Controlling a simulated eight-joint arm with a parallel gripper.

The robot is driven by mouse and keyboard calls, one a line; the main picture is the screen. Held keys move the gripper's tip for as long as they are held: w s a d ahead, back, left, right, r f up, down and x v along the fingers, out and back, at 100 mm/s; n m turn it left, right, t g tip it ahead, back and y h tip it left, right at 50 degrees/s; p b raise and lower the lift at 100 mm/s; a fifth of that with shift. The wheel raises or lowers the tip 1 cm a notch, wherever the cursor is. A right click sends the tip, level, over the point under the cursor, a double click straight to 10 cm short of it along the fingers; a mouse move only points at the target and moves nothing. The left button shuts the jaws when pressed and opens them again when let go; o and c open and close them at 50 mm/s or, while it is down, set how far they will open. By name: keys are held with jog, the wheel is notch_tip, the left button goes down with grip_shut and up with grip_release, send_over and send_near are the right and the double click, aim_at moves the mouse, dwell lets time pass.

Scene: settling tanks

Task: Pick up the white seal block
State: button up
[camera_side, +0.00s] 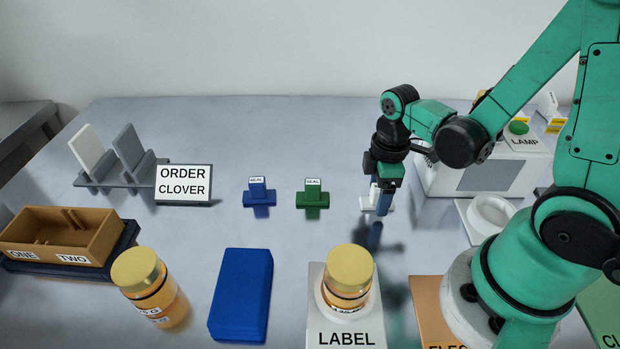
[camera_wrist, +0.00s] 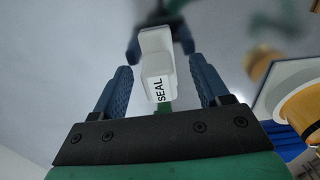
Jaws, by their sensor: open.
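The white seal block (camera_side: 367,203) stands on the table right of the green seal block (camera_side: 312,195), partly hidden by my gripper (camera_side: 382,198). My gripper points down at it, with its fingers low near the table. In the wrist view, the white seal block (camera_wrist: 157,80) shows its SEAL label between the two blue fingers of my gripper (camera_wrist: 161,64). The fingers are open, with a gap visible on each side of the block. I cannot tell exactly how far down the fingers reach beside it.
A blue seal block (camera_side: 259,193) stands further left. The lamp box (camera_side: 480,170) and a white ring-shaped holder (camera_side: 491,215) are close on the right. An amber jar (camera_side: 348,283) sits on the LABEL plate (camera_side: 345,338) in front. The table behind the seal blocks is clear.

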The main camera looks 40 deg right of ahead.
grip_shut()
dwell(0.3)
notch_tip(320, 180, up, 19)
jog(key=s+a+f+n, duration=0.1)
jog(key=s+a+n, duration=0.2)
jog(key=a, duration=0.5)
jog(key=s+a+f+n, duration=0.1)
jog(key=s+a+n, duration=0.3)
jog(key=a, duration=0.4)
jog(key=shift+a+f+n, duration=0.2)
jog(key=shift+a+n, duration=0.05)
jog(key=shift+n, duration=0.55)
